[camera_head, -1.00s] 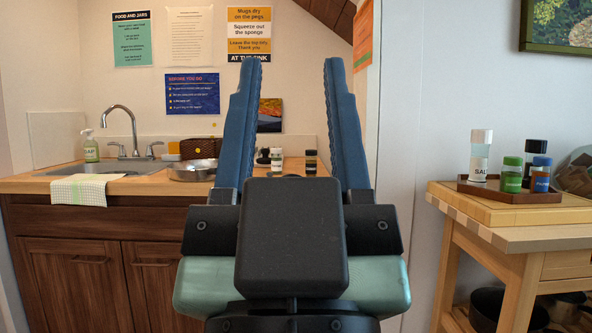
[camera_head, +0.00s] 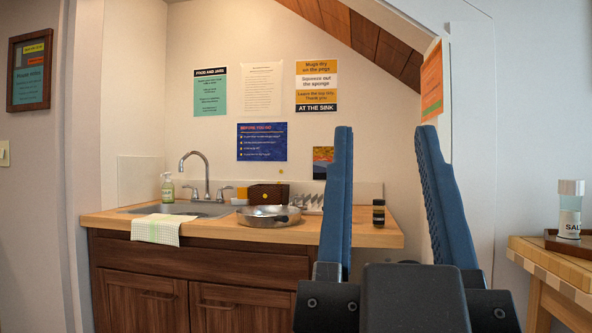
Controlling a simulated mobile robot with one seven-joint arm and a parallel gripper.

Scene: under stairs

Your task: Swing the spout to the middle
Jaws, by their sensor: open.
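The silver gooseneck spout (camera_head: 194,156) rises behind the sink (camera_head: 180,209) at the left of the counter. It curves over so that its tip points to the left in the picture, above the basin. A tap handle stands on either side of its base. My gripper (camera_head: 387,135) points forward and up at the right of the middle, with its two blue fingers wide apart and nothing between them. It is well to the right of the spout, apart from it and nearer to me.
A metal pan (camera_head: 268,215) sits on the counter right of the sink. A checked cloth (camera_head: 156,228) hangs over the front edge. A dark jar (camera_head: 378,213) shows between my fingers. A side table (camera_head: 555,262) stands at right.

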